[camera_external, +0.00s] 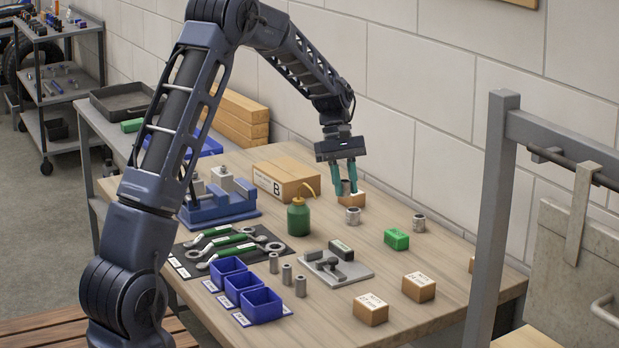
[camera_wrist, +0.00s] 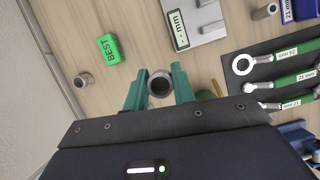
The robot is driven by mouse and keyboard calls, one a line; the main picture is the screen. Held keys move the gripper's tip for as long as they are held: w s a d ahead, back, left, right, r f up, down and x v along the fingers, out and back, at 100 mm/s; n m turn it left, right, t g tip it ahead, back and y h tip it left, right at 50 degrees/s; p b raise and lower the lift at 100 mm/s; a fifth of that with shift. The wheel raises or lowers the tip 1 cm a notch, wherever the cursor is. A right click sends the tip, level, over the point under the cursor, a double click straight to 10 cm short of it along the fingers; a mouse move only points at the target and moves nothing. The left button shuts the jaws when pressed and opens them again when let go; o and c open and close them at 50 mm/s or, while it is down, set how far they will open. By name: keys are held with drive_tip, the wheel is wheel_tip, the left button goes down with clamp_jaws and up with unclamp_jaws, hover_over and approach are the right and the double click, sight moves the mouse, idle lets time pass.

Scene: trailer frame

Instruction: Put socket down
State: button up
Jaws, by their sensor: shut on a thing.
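My gripper (camera_external: 345,185) is shut on a grey metal socket (camera_external: 346,187), held between its teal fingers above the back of the wooden workbench (camera_external: 330,325). In the wrist view the held socket (camera_wrist: 160,84) shows as a ring between the fingertips, with its hole facing the camera. Another socket (camera_external: 352,215) stands on the bench just below the gripper, and one more (camera_external: 418,222) stands to its right.
A cardboard box marked B (camera_external: 285,182) and a green bottle (camera_external: 298,217) stand left of the gripper. A green block (camera_external: 396,239) lies to the right. A grey plate with a gauge (camera_external: 337,265), wrenches on a dark mat (camera_external: 190,245) and small labelled boxes (camera_external: 418,287) lie nearer the front.

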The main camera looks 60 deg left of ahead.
wheel_tip(320, 180, up, 8)
drive_tip(key=shift+f, duration=0.25)
drive_tip(key=shift+a+r, duration=0.1)
drive_tip(key=shift+a, duration=0.05)
drive_tip(key=w+a+r+n+t+y, duration=0.15)
drive_tip(key=a+n, duration=0.25)
drive_tip(key=a, duration=0.4)
drive_tip(key=w+a+r+n+t, duration=0.1)
drive_tip(key=w+a+n+t, duration=0.1)
drive_tip(key=a+n, duration=0.5)
wheel_tip(320, 180, up, 3)
drive_tip(key=n+t+y, duration=0.2)
drive_tip(key=n, duration=0.4)
hover_over(293, 172)
drive_tip(key=s, duration=0.1)
drive_tip(key=shift+g, duration=0.25)
wheel_tip(293, 172, down, 19)
drive_tip(key=shift+s+a+f, duration=0.1)
drive_tip(key=shift+s+a, duration=0.05)
drive_tip(key=shift+f, duration=0.1)
drive_tip(key=o, duration=1)
